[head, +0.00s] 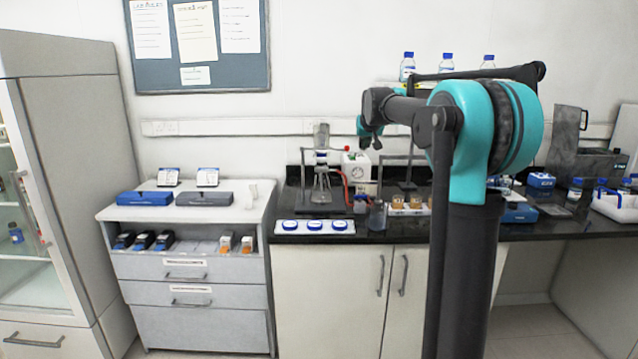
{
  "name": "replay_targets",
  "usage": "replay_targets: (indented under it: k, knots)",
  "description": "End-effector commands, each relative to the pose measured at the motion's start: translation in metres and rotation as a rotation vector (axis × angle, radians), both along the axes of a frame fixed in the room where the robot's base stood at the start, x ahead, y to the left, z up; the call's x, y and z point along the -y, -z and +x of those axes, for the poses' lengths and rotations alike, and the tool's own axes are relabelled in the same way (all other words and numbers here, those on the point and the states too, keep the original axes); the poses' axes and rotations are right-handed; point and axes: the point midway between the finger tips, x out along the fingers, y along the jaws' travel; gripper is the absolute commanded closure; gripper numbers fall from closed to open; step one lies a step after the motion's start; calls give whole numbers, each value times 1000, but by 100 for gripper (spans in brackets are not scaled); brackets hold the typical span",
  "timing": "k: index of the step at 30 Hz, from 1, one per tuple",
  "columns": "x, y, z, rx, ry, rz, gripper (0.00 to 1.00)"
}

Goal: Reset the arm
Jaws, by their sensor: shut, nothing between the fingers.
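My arm rises in the right half of the head view, with its teal joint close to the camera and its forearm reaching left over the black bench. My gripper (371,141) is small and dark at the far end of the arm, pointing down. It is shut and empty, in the air in front of the wall and above the bench items. Its fingertips are small and partly merge with the wrist in the picture.
The black bench (390,236) carries a stand with a flask (320,185), a white tray with blue-lidded dishes (314,227) and a beaker (377,214). Blue-capped bottles (408,66) stand on a shelf behind my arm. A drawer cabinet (190,270) and a glass-fronted cabinet (60,150) stand left.

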Motion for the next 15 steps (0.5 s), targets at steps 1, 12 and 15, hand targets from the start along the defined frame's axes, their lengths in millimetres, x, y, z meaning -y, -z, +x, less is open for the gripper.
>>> replay_targets:
  k: [1, 12, 15]
  knots:
    - [1, 6, -6, -7, 1, -1, 100]
    - [8, 53, -59, -72, 5, -2, 100]
    - [11, 73, -82, -98, 6, -2, 100]
